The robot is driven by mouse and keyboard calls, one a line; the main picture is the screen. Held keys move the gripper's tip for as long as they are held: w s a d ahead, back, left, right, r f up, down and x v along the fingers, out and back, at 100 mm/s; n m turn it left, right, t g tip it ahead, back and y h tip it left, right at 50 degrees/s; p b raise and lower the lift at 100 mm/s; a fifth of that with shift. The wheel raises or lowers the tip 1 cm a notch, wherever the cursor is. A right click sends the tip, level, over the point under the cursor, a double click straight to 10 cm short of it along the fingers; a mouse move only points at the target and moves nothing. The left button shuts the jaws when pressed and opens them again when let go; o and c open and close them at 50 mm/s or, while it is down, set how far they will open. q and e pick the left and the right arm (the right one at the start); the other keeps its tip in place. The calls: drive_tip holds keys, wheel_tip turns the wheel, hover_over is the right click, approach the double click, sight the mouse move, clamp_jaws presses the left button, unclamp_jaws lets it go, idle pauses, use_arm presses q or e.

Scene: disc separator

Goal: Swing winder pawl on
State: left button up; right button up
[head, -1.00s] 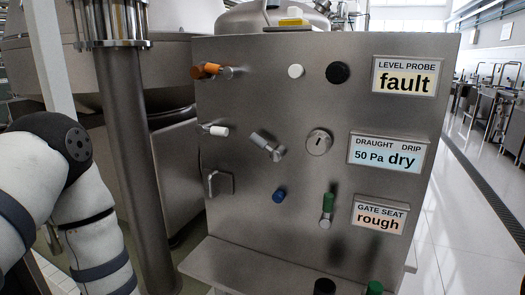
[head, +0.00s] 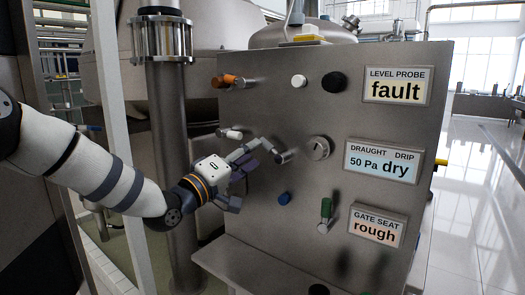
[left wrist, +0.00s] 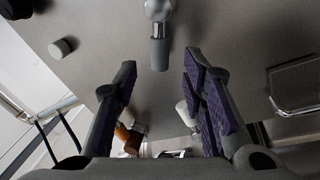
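No label names the winder pawl. A short grey lever on a round pivot (head: 284,157) sits mid-panel on the steel cabinet front, slanting up-left. In the left wrist view the grey lever (left wrist: 159,55) lies ahead, centred between my fingertips. My left gripper (head: 244,180) is open just left of the lever in the head view. Its two fingers (left wrist: 160,76), with purple pads, stand apart with nothing held between them. The lever's free end is close to the upper finger in the head view; contact cannot be told. My right gripper is not in view.
Around the lever are an orange-handled lever (head: 222,81), a white-handled lever (head: 232,133), a round keyed knob (head: 319,148), a blue knob (head: 284,198) and a green-handled lever (head: 326,210). A ledge runs below the panel.

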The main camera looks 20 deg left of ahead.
sight(263, 147)
use_arm(q)
drive_tip(key=x, duration=0.4)
drive_tip(key=shift+w+d+f, duration=0.15)
drive_tip(key=shift+w, duration=0.05)
drive_tip(key=shift+w+d, duration=0.1)
drive_tip(key=shift+w, duration=0.1)
drive_tip(key=shift+r, duration=0.2)
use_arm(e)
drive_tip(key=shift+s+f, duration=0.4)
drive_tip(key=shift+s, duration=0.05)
use_arm(q)
drive_tip(key=shift+c, duration=0.6)
clamp_jaws()
